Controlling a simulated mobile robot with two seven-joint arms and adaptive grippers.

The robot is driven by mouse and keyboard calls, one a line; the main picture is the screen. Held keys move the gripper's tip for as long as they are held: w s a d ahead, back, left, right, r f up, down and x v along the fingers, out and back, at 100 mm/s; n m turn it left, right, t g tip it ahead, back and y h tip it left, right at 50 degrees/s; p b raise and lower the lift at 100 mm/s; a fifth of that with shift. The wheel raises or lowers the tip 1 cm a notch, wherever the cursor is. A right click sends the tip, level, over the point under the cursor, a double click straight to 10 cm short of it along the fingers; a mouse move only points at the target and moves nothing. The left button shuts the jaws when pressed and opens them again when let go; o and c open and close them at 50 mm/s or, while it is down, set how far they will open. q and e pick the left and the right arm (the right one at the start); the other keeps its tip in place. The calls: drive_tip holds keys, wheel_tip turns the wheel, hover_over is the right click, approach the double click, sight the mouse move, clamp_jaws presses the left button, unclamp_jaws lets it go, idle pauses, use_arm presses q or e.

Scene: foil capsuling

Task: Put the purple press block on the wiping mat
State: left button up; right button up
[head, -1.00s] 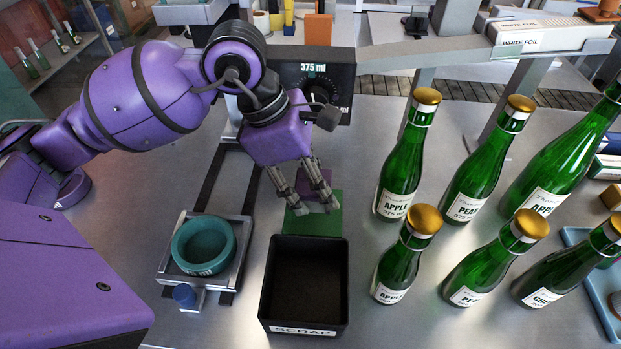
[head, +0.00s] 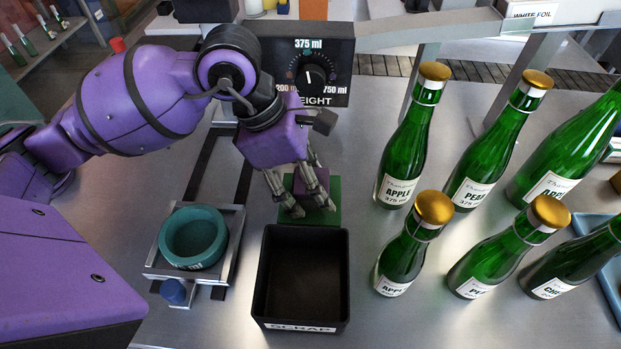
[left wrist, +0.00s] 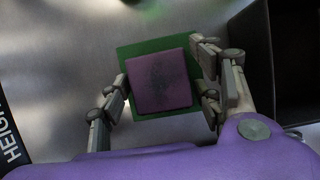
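The purple press block (left wrist: 160,82) sits on the green wiping mat (left wrist: 150,47), near its middle, in the left wrist view. Green mat shows around the block. In the head view the block (head: 301,186) is partly hidden behind my left gripper's fingers, and the mat (head: 330,212) lies behind the scrap bin. My right gripper is not in view.
The black scrap bin (head: 260,285) stands just in front of the mat. A teal ring (head: 193,238) rests on a metal fixture to the left. Several green bottles (head: 400,150) stand to the right. A height dial box (head: 335,85) is behind.

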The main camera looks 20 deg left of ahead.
use_arm(q)
drive_tip(key=shift+r, duration=0.15)
drive_tip(key=shift+r, duration=0.3)
drive_tip(key=v, duration=1.1)
drive_tip(key=shift+a+r, duration=0.2)
drive_tip(key=shift+s, duration=0.1)
